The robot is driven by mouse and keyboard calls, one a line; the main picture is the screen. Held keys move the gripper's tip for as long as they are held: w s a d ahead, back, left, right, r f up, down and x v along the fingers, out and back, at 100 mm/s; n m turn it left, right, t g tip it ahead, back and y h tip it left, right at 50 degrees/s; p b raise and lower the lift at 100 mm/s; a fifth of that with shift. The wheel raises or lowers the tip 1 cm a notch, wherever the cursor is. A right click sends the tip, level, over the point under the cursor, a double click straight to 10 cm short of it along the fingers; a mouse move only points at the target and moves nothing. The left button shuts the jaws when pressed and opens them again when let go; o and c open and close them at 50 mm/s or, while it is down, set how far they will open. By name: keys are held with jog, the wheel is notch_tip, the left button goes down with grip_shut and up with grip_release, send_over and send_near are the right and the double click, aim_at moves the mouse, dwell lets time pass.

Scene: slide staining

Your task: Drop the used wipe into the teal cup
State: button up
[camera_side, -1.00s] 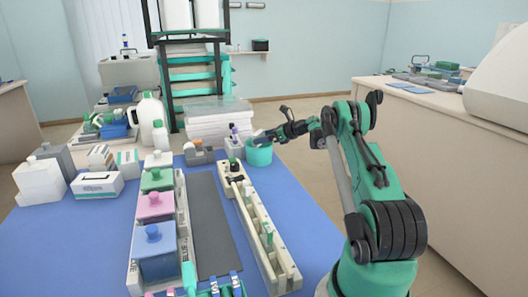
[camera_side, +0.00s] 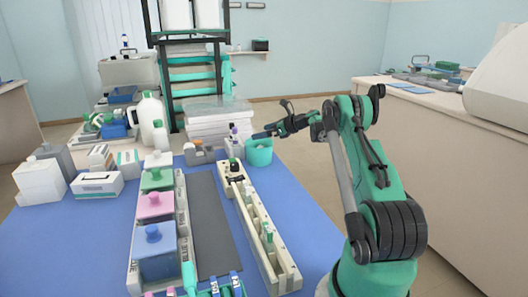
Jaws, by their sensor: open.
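The teal cup (camera_side: 259,154) stands near the back right of the blue bench mat. My gripper (camera_side: 263,135) is just above the cup's rim, reaching in from the right, with its jaws open. I cannot make out a wipe, either at the jaws or inside the cup. The cup's inside is mostly hidden at this angle.
A white rack (camera_side: 260,232) runs forward from near the cup. Staining jars with green, pink and blue lids (camera_side: 156,205) stand left of a dark grey strip (camera_side: 209,225). White bottles (camera_side: 151,118) and boxes stand at the back left. The mat right of the rack is clear.

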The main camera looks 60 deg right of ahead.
notch_tip(320, 180, up, 5)
jog(key=w+a+r+n+g+y, duration=0.1)
jog(key=w+a+r+n+g, duration=0.1)
jog(key=a+n, duration=0.8)
jog(key=w+a+r+n+g+y, duration=0.1)
jog(key=a+r+n+g, duration=0.3)
jog(key=a, duration=0.9)
jog(key=s+a+f+n+h, duration=0.1)
jog(key=s+a+f+n, duration=0.2)
jog(key=s+a+n, duration=0.3)
jog(key=s+a+f+n+h, duration=0.1)
jog(key=s+a+f+n, duration=0.2)
jog(key=s+a+n, duration=0.4)
jog(key=shift+a+n, duration=2.2)
jog(key=shift+n, duration=2.3)
